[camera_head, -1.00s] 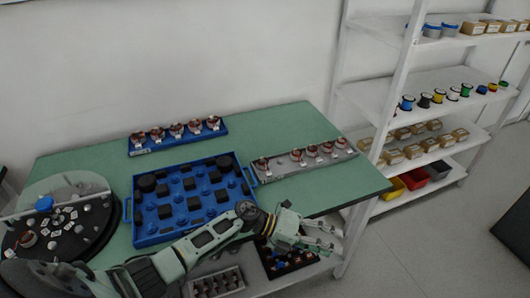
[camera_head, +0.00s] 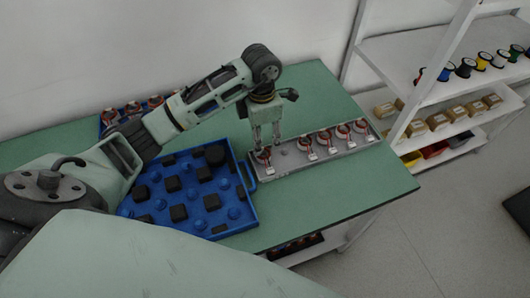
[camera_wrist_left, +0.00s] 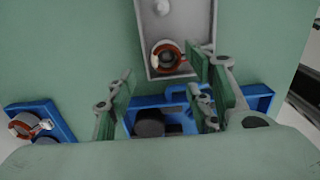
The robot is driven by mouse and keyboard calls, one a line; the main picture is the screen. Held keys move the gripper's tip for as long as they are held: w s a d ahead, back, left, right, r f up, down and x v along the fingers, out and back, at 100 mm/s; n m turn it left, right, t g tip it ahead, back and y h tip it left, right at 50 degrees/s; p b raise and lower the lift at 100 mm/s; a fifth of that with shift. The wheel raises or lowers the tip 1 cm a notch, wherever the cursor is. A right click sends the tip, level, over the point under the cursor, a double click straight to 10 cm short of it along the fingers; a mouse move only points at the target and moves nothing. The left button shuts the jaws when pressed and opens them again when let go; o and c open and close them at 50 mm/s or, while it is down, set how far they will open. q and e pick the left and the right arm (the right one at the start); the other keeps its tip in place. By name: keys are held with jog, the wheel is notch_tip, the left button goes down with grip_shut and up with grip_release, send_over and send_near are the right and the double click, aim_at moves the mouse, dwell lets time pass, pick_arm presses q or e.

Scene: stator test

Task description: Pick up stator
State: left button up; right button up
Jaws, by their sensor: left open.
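Several copper-wound stators stand in a row on a grey tray; the nearest to my gripper is the leftmost stator (camera_head: 262,156). This stator also shows in the left wrist view (camera_wrist_left: 167,56), at the end of the tray. My left gripper (camera_head: 266,143) points down over it, with its fingertips close to its top. In the left wrist view the two fingers (camera_wrist_left: 160,92) stand apart with nothing between them, and the stator lies just beyond them. Whether the fingers touch it cannot be told. My right gripper is not in view.
The grey tray (camera_head: 290,163) lies on the green table (camera_head: 330,198). A blue crate (camera_head: 246,212) with black blocks is to its left. A blue rack (camera_head: 103,124) with more stators stands behind my arm. White shelves (camera_head: 405,72) rise at the right.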

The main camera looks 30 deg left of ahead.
aim_at(263, 155)
pick_arm(q)
jog(key=shift+s+d+f+p, duration=0.1)
jog(key=shift+s+f+p, duration=0.05)
jog(key=shift+f+p, duration=0.35)
jog(key=shift+s+d+f+p, duration=0.1)
jog(key=shift+f+p, duration=0.2)
jog(key=shift+f, duration=0.25)
notch_tip(263, 155, down, 3)
jog(key=shift+w+f+p, duration=0.1)
jog(key=shift+w+p, duration=0.05)
jog(key=shift+p, duration=0.15)
jog(key=c, duration=1.2)
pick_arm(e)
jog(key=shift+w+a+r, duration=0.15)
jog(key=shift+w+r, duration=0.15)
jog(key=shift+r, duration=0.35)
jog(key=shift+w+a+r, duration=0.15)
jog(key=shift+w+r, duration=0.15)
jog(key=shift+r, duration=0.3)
